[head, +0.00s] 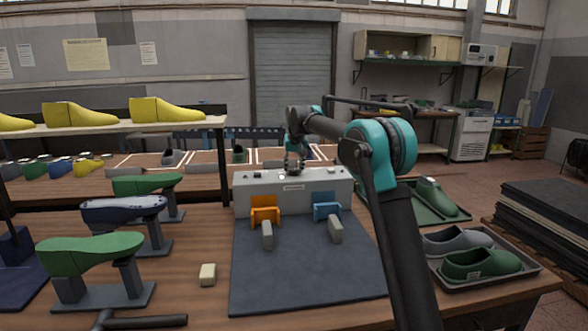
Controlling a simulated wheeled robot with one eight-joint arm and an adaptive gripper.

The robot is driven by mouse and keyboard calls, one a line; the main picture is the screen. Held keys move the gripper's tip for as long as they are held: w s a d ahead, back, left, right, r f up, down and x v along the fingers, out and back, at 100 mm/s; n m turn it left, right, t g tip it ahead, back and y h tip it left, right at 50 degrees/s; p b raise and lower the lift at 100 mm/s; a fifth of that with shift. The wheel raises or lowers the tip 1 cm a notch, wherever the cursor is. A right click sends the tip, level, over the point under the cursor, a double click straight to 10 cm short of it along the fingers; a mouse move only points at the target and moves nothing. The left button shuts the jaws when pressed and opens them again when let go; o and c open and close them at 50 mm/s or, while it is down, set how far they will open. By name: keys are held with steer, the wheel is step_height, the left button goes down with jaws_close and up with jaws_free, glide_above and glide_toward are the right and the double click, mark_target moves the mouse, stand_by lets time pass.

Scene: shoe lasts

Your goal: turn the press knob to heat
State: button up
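The press (291,202) is a long grey box with a small label on its front, at the back of the dark mat. An orange clamp (264,211) and a blue clamp (326,206) are on its front, each with a grey lever below. Small light and dark fittings sit along its top; I cannot tell which is the knob or how it is turned. My gripper (289,168) is at the press's top, left of its middle, pointing down. Its fingers are small and dark here, so their opening and any contact do not show clearly.
Green and blue-white shoe lasts stand on stands (103,292) at the left. A dark mat (300,270) lies before the press, with a cream block (208,274) beside it. Shoe trays (505,278) are at the right. A shelf of yellow lasts (110,128) is behind left.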

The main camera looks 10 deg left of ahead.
steer(key=shift+o, duration=1.4)
steer(key=v, duration=1.2)
steer(key=shift+s, duration=0.15)
